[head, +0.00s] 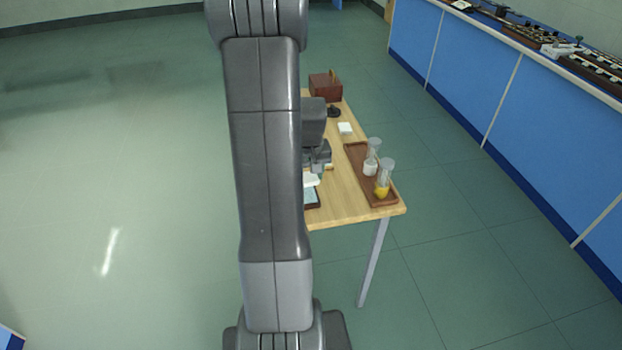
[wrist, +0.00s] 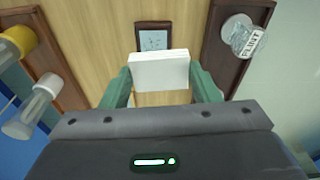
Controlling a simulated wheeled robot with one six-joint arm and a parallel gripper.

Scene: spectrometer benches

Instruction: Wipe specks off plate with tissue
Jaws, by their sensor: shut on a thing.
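My gripper (wrist: 159,80) is shut on a white tissue (wrist: 158,70), a folded block between its two green fingers. In the head view the gripper (head: 317,160) is over the table, partly hidden behind my arm, with the tissue (head: 311,180) under it. The plate (wrist: 153,40) is a small pale blue-grey panel in a dark brown frame, with small dark marks on it. The tissue covers its near edge in the wrist view. In the head view the plate (head: 311,197) lies near the table's front edge, close to the tissue. I cannot tell whether they touch.
A brown box (head: 322,86) and a white block (head: 345,128) are farther back. The wrist view shows a labelled jar (wrist: 243,37) at right.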

